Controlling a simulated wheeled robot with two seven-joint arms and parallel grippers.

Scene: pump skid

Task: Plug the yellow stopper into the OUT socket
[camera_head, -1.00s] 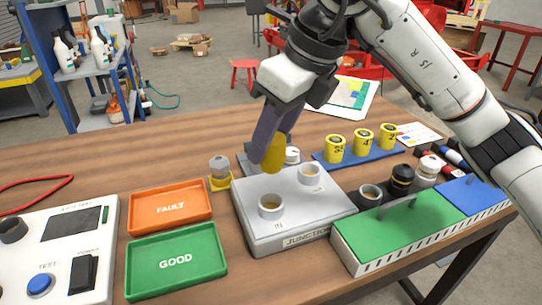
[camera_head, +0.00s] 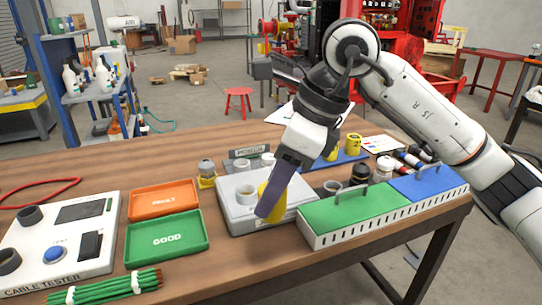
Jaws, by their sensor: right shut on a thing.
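My right gripper (camera_head: 269,207) has dark purple-grey fingers and points down over the junction box. It is shut on the yellow stopper (camera_head: 281,209), which shows partly on both sides of the near finger. The grey-white junction box (camera_head: 228,219) stands mid-table. One round socket (camera_head: 245,194) shows on its top, left of the gripper. The OUT socket is not visible; the gripper and stopper cover that part of the top. I cannot tell whether the stopper touches the box. My left gripper is not in view.
The green GOOD tray (camera_head: 207,246) and orange FAULT tray (camera_head: 133,208) lie left of the box. A green-and-blue lidded case (camera_head: 312,241) stands close on its right. The cable tester (camera_head: 28,262) and green cables (camera_head: 115,285) are at the front left.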

